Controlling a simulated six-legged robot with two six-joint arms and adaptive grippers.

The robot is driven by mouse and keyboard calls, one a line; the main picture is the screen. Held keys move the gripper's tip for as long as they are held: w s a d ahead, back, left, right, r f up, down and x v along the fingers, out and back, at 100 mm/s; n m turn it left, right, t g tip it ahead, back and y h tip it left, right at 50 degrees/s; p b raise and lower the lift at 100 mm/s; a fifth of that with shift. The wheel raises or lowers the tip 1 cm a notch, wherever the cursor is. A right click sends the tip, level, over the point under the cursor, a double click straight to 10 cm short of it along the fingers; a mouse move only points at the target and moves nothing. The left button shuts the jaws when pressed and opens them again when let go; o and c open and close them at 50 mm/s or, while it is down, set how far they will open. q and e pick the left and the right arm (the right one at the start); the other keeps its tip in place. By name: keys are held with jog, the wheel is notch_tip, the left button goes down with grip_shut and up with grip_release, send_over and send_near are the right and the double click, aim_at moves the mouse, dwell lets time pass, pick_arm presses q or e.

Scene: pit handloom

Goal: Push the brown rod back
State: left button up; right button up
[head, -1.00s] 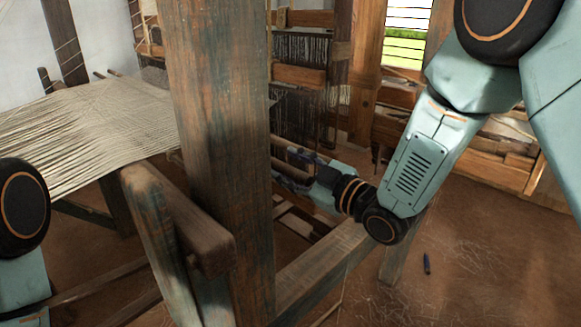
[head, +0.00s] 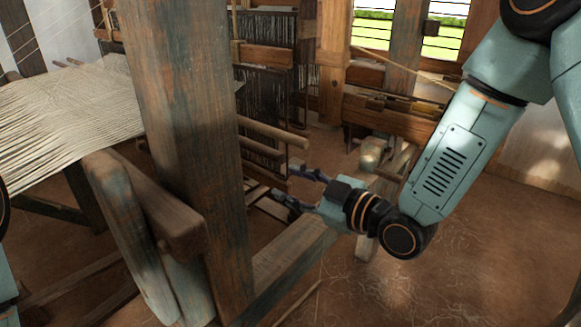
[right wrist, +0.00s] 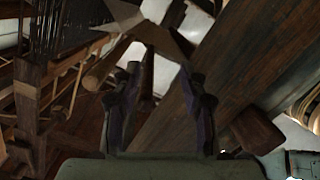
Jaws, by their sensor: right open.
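A brown rod (head: 272,131) sticks out to the right from behind the big wooden post in the head view; its round end is free. A shorter rod (head: 260,149) shows just below it. My right gripper (head: 288,186) is open and empty, below and to the right of the rod ends, with a gap to the upper rod. In the right wrist view, my right gripper's fingers (right wrist: 162,80) stand apart. A round-ended rod (right wrist: 106,65) lies left of them there; I cannot tell which rod it is. My left gripper is out of view.
The thick post (head: 180,150) hides the rods' far ends. A loom beam (head: 300,250) runs below my right gripper. White warp threads (head: 70,115) spread at left. Dark hanging heddles (head: 268,100) stand behind the rods. The floor at lower right is open.

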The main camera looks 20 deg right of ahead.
pick_arm(q)
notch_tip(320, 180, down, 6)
jog(key=b, duration=0.5)
jog(key=shift+b, duration=0.4)
pick_arm(e)
jog(key=s+d+f+m+g+h, duration=0.1)
jog(key=s+f+m+g, duration=0.1)
jog(key=f, duration=0.7)
jog(key=s+f+m+g+h, duration=0.2)
jog(key=s+f, duration=0.3)
jog(key=f, duration=0.4)
jog(key=s+d+f+m+g+h, duration=0.1)
jog(key=s+f, duration=0.3)
jog(key=f, duration=0.4)
jog(key=shift+s+d+f+m+g+h, duration=0.35)
jog(key=shift+m+g+h, duration=0.25)
jog(key=shift+m, duration=0.3)
jog(key=shift+w, duration=0.15)
